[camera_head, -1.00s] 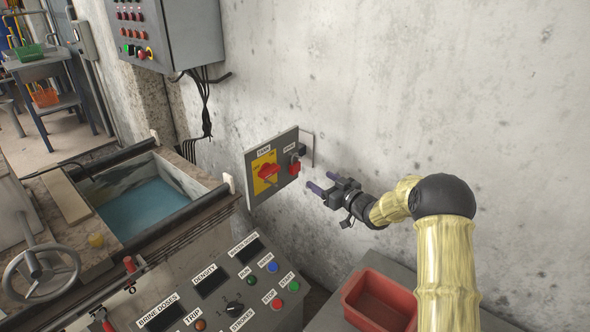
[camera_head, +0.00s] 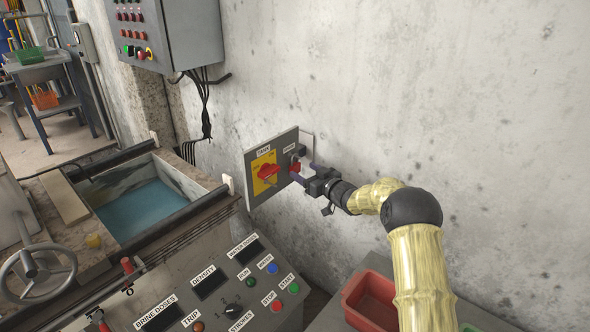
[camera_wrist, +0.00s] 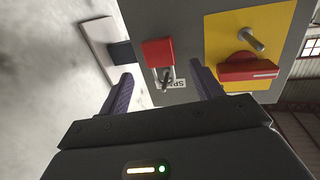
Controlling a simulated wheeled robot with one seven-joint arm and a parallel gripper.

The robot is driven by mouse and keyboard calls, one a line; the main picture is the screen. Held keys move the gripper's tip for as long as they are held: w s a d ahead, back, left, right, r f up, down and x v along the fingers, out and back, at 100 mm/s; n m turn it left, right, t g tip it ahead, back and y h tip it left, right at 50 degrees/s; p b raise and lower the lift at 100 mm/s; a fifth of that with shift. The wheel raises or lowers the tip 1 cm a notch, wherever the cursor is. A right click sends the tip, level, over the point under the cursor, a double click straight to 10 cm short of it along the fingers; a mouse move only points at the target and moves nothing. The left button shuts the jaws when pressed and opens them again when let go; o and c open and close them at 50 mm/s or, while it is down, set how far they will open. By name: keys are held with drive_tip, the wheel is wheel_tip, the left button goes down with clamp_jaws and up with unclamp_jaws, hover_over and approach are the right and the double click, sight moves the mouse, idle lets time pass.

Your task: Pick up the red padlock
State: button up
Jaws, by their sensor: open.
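The red padlock (camera_wrist: 158,52) hangs by its shackle on the grey panel (camera_wrist: 190,18), above a white label in the wrist view. In the head view the padlock (camera_head: 295,167) shows on the right part of the panel, partly behind my gripper. My gripper (camera_head: 298,172) is open, with its two purple fingers pointing at the panel. In the wrist view the padlock lies between and beyond the fingertips of my gripper (camera_wrist: 163,82), and the fingers look clear of it.
A red rotary switch (camera_head: 268,171) on a yellow plate is left of the padlock. A bracket (camera_wrist: 97,40) stands beside the panel. A control console (camera_head: 230,290) and a red bin (camera_head: 362,312) are below. The concrete wall (camera_head: 430,110) is behind.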

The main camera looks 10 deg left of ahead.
sight(297, 166)
drive_tip(key=shift+x, duration=1.8)
drive_tip(key=shift+s, duration=0.1)
drive_tip(key=c, duration=1.1)
drive_tip(key=shift+c, duration=0.2)
